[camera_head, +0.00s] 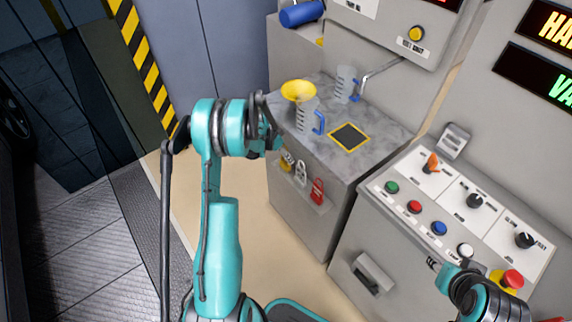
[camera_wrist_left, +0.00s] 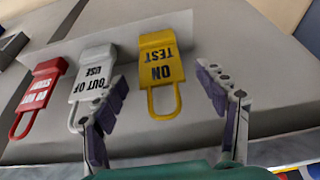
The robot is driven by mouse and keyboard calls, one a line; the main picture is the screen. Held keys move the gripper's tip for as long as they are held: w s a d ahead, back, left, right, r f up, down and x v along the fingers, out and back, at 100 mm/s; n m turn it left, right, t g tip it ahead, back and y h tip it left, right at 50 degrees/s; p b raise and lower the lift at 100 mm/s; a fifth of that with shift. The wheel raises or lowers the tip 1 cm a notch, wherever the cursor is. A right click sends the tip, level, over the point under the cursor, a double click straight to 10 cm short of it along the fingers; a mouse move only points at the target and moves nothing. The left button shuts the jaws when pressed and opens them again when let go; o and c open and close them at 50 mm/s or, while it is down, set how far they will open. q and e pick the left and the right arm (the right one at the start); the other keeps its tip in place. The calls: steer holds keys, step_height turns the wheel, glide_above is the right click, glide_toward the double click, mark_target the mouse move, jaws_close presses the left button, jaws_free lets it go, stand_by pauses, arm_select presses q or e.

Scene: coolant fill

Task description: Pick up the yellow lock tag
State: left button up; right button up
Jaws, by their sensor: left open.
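The yellow lock tag (camera_wrist_left: 161,62), marked "ON TEST", hangs on the grey front face of the bench, its loop toward my gripper. In the head view, the yellow tag (camera_head: 286,160) is partly hidden by my left gripper (camera_head: 275,143). In the left wrist view, my left gripper (camera_wrist_left: 163,82) is open, with one finger on each side of the yellow tag and gaps to both sides. Its left finger overlaps the edge of the white tag in the picture. My right gripper (camera_head: 436,265) is at the lower right by the control panel; its fingers are too small to read.
A white "OUT OF USE" tag (camera_wrist_left: 92,82) and a red tag (camera_wrist_left: 40,92) hang left of the yellow one. A button panel (camera_head: 410,215) stands to the right.

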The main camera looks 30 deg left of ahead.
mark_target(285, 163)
arm_select(q)
steer(key=b+x, duration=0.1)
steer(key=x, duration=0.2)
steer(key=shift+w+f, duration=0.2)
steer(key=shift+s+r, duration=0.1)
steer(key=shift+r, duration=0.05)
steer(key=c, duration=1.1)
steer(key=shift+c, duration=0.2)
steer(key=shift+r, duration=0.1)
steer(key=shift+s+a+r+p, duration=0.1)
steer(key=shift+s+r+p, duration=0.05)
steer(key=shift+r+p, duration=0.45)
step_height(285, 163, up, 6)
steer(key=p, duration=0.3)
steer(key=s+a+p, duration=0.1)
steer(key=s+a, duration=0.2)
steer(key=s, duration=0.6)
steer(key=s+a+p, duration=0.1)
steer(key=s+a, duration=0.3)
steer(key=s, duration=0.5)
steer(key=shift+a+f, duration=0.2)
steer(key=shift+a, duration=0.05)
